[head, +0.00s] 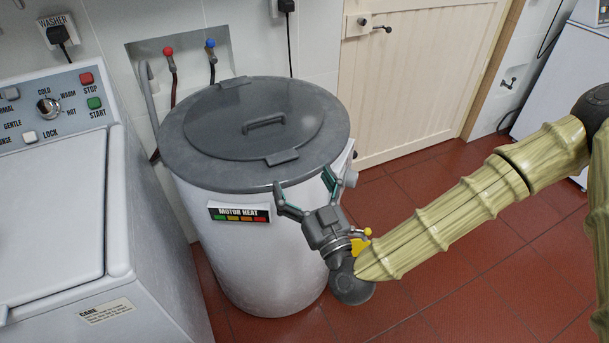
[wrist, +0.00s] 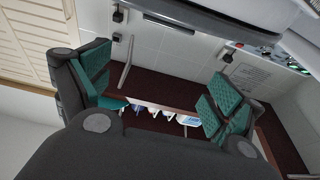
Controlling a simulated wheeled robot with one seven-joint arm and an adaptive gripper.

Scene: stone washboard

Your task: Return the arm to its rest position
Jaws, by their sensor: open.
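My gripper (head: 302,182) is in front of the round grey-lidded drum (head: 256,290), near its upper right side, with its two fingers spread apart. It looks empty. Whether it touches the drum cannot be told. My bamboo-like arm reaches in from the right, bent down towards the wrist. In the wrist view, my gripper (wrist: 160,105) shows teal pads standing wide apart with nothing between them.
A white washer (head: 60,220) with a control panel stands at the left. The drum's lid (head: 254,120) is closed. A cream wooden door (head: 410,80) is behind. A white appliance (head: 560,75) stands at the back right. Red floor tiles (head: 480,295) are clear at lower right.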

